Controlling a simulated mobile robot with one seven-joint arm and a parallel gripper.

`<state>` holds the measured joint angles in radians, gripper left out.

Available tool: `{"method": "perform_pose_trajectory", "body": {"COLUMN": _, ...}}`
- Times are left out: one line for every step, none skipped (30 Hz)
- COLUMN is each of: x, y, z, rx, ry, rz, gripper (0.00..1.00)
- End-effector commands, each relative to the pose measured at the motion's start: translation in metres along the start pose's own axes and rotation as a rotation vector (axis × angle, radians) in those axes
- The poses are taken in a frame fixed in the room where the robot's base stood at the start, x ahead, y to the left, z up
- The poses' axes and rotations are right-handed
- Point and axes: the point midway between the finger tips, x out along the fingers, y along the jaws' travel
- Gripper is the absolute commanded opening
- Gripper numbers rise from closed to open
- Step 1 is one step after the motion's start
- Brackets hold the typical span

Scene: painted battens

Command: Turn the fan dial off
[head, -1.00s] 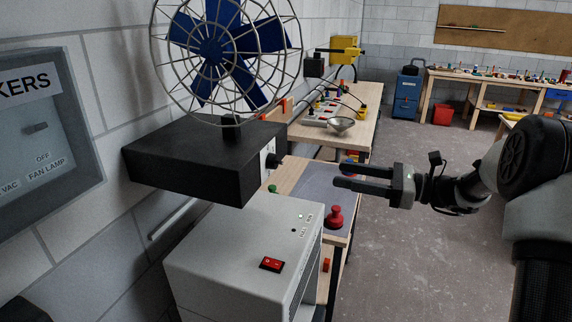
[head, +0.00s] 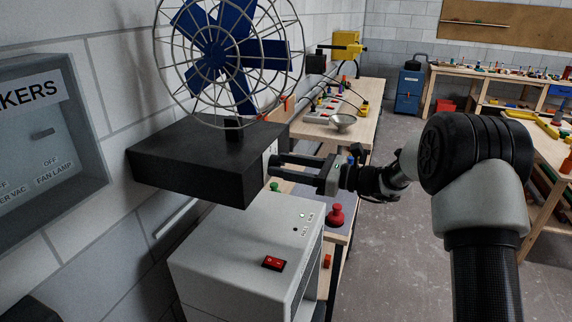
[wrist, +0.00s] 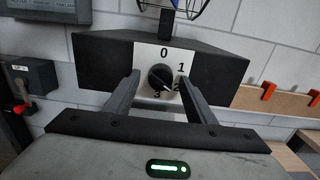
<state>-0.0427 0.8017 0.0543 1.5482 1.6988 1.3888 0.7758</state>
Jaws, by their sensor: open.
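The fan dial (wrist: 161,77) is a round black knob on a white plate marked 0, 1, 2 and 3, seen in the wrist view. Its pointer looks turned to the lower right, near 2. The plate is on the front of a black box (head: 190,165) that carries the blue-bladed fan (head: 225,55). My gripper (wrist: 165,88) is open, with one finger on each side of the dial in the picture. In the head view my gripper (head: 275,168) reaches to the box's right face, and its fingers hide the dial. I cannot tell whether they touch it.
A grey cabinet (head: 235,250) with a red rocker switch (head: 274,263) stands below the box. A red mushroom button (head: 336,215) is on the bench beneath my gripper. A breaker panel (head: 40,140) is on the left wall. Open floor (head: 395,270) lies to the right.

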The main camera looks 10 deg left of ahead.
Motion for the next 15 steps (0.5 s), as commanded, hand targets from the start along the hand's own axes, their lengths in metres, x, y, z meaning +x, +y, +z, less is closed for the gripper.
{"method": "perform_pose_trajectory", "body": {"x": 0.0007, "y": -0.0002, "z": -0.0002, "rx": 0.000, "ry": 0.000, "rz": 0.000, "gripper": 0.50}}
{"method": "perform_pose_trajectory", "body": {"x": 0.0009, "y": -0.0002, "z": -0.0003, "rx": 0.000, "ry": 0.000, "rz": -0.001, "gripper": 0.50}}
{"method": "perform_pose_trajectory", "body": {"x": 0.0009, "y": -0.0003, "z": -0.0003, "rx": 0.000, "ry": 0.000, "rz": -0.001, "gripper": 0.50}}
{"method": "perform_pose_trajectory", "body": {"x": 0.0008, "y": -0.0003, "z": -0.0004, "rx": 0.000, "ry": 0.000, "rz": -0.001, "gripper": 0.50}}
{"method": "perform_pose_trajectory", "body": {"x": 0.0007, "y": -0.0003, "z": -0.0004, "rx": 0.000, "ry": 0.000, "rz": -0.001, "gripper": 0.50}}
{"method": "perform_pose_trajectory", "body": {"x": 0.0007, "y": -0.0003, "z": -0.0004, "rx": 0.000, "ry": 0.000, "rz": -0.001, "gripper": 0.50}}
{"method": "perform_pose_trajectory", "body": {"x": 0.0006, "y": -0.0003, "z": -0.0004, "rx": 0.000, "ry": 0.000, "rz": -0.001, "gripper": 0.50}}
{"method": "perform_pose_trajectory", "body": {"x": 0.0006, "y": -0.0003, "z": -0.0004, "rx": 0.000, "ry": 0.000, "rz": -0.001, "gripper": 0.47}}
{"method": "perform_pose_trajectory", "body": {"x": 0.0005, "y": -0.0003, "z": -0.0004, "rx": 0.000, "ry": 0.000, "rz": -0.001, "gripper": 0.40}}
{"method": "perform_pose_trajectory", "body": {"x": 0.0005, "y": -0.0003, "z": -0.0004, "rx": 0.000, "ry": 0.000, "rz": -0.001, "gripper": 0.35}}
{"method": "perform_pose_trajectory", "body": {"x": 0.0005, "y": -0.0003, "z": -0.0004, "rx": 0.000, "ry": 0.000, "rz": -0.001, "gripper": 0.30}}
{"method": "perform_pose_trajectory", "body": {"x": 0.0005, "y": -0.0002, "z": -0.0003, "rx": 0.000, "ry": 0.000, "rz": -0.001, "gripper": 0.23}}
{"method": "perform_pose_trajectory", "body": {"x": 0.0004, "y": -0.0002, "z": -0.0004, "rx": 0.000, "ry": 0.000, "rz": -0.001, "gripper": 0.18}}
{"method": "perform_pose_trajectory", "body": {"x": 0.0004, "y": -0.0002, "z": -0.0004, "rx": 0.001, "ry": 0.000, "rz": -0.001, "gripper": 0.13}}
{"method": "perform_pose_trajectory", "body": {"x": 0.0004, "y": -0.0002, "z": -0.0004, "rx": 0.000, "ry": 0.000, "rz": -0.001, "gripper": 0.09}}
